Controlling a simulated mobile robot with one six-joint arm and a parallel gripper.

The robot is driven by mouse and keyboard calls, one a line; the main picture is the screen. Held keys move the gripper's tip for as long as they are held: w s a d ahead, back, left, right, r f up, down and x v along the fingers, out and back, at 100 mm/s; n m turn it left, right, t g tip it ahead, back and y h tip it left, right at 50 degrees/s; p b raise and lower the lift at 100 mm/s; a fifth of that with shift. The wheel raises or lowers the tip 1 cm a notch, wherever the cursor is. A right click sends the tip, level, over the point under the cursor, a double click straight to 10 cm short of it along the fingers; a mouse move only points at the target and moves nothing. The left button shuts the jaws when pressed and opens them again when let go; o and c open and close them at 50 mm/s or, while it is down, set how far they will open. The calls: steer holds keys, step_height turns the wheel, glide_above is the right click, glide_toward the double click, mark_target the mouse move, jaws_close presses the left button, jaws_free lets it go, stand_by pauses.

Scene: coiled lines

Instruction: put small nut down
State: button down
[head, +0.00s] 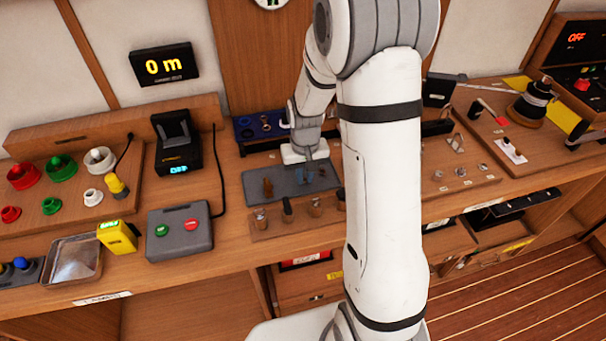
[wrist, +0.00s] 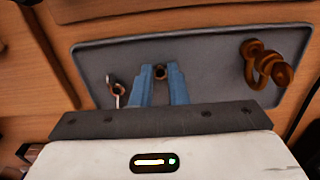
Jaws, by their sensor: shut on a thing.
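The small nut (wrist: 160,72) is a dark ring between my blue fingertips in the wrist view. My gripper (wrist: 160,76) is shut on it, over the grey mat (wrist: 205,50). I cannot tell whether the nut touches the mat. In the head view my gripper (head: 306,172) is low over the right part of the same mat (head: 292,190). The nut is too small to make out there.
A brown rusty shackle-like piece (wrist: 268,62) lies near the mat's right end in the wrist view. A small metal piece (wrist: 115,92) lies on the other side of my fingers. A wooden rack (head: 288,222) with several fittings stands along the mat's front edge.

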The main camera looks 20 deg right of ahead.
mark_target(305, 183)
steer(key=shift+f, duration=0.15)
steer(key=c, duration=1.4)
jaws_free()
steer(key=shift+c, duration=0.2)
step_height(305, 183, up, 11)
steer(key=s+r+t, duration=0.1)
steer(key=s+r, duration=0.3)
steer(key=s, duration=0.5)
steer(key=s+r+t, duration=0.2)
steer(key=s+r, duration=0.1)
steer(key=s, duration=0.7)
steer(key=shift+a+r+b, duration=0.3)
steer(key=shift+a+r, duration=0.05)
steer(key=shift+r, duration=0.05)
